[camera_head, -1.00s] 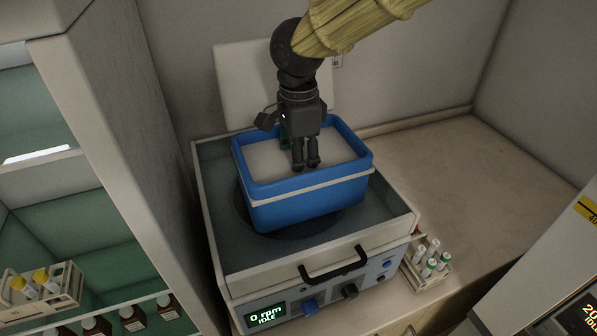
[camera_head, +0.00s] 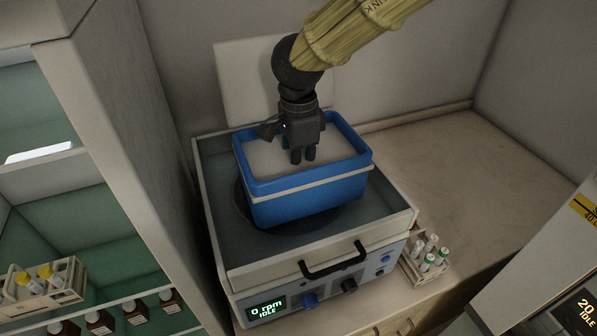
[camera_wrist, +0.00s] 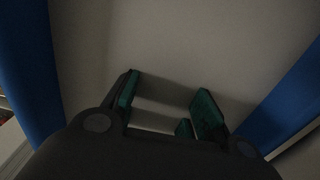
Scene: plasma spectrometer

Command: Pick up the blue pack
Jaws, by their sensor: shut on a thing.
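A blue open-topped box (camera_head: 310,198) with a pale band and a pale inside sits on top of the benchtop machine. I see no other blue pack. My gripper (camera_head: 302,156) points down into the box from above, its fingers over the pale inside. In the wrist view, the dark gripper (camera_wrist: 168,88) has teal finger pads with a gap between them. The blue walls of the box (camera_wrist: 290,95) stand apart on either side. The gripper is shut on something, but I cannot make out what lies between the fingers.
The machine (camera_head: 230,240) reads 0 rpm idle and has a black front handle (camera_head: 334,264). A small rack of capped tubes (camera_head: 428,258) stands at its right. Shelves (camera_head: 75,215) with bottles are at left. The counter (camera_head: 480,170) at right is mostly clear.

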